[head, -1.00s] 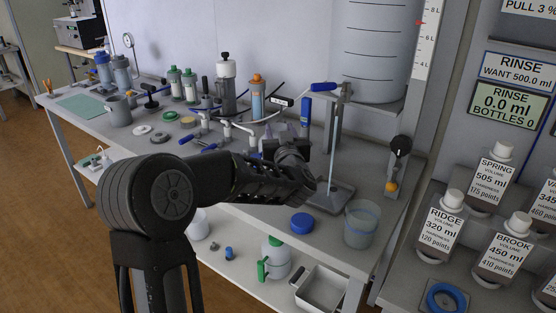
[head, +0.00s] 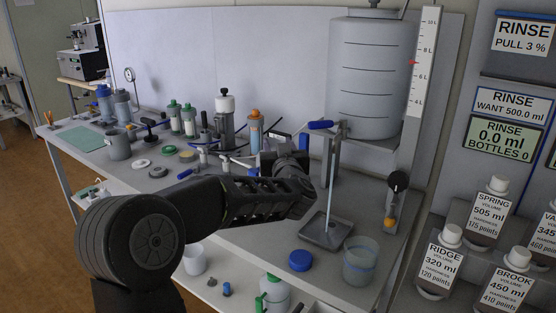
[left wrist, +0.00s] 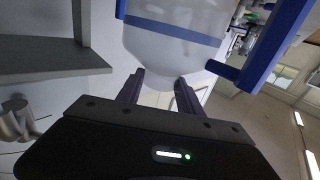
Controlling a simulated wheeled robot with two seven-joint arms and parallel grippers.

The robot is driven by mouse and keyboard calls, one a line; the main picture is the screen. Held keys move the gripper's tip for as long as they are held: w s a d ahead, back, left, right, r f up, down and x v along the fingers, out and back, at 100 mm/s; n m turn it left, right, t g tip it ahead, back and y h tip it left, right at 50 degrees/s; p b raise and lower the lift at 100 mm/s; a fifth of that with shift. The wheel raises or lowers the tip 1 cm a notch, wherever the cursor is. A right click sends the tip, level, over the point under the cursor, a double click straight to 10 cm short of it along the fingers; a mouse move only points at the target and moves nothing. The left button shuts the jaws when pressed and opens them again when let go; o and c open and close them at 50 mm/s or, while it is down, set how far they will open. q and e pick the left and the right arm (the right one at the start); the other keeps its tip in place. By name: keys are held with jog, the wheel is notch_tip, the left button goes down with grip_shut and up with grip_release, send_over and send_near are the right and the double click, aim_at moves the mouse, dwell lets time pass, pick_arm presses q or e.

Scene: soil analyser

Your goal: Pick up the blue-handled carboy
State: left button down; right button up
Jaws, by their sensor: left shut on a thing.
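The blue-handled carboy (left wrist: 170,45) fills the upper middle of the left wrist view. It is a pale translucent vessel with a blue band, and a blue handle bar (left wrist: 272,48) runs down its right side. The fingers of my left gripper (left wrist: 160,92) reach the lower edge of the carboy, one on each side, with the grip shut on it. In the head view my left gripper (head: 297,188) is over the bench, and it hides most of what it holds. I cannot tell the exact contact there. My right gripper is not in view.
A large grey tank (head: 372,75) stands on a shelf behind. Bottles (head: 188,118) crowd the back left. Labelled bottles (head: 437,270) stand at the far right.

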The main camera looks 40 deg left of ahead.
pick_arm(q)
notch_tip(320, 180, up, 21)
jog(key=p, duration=0.5)
jog(key=shift+r, duration=0.2)
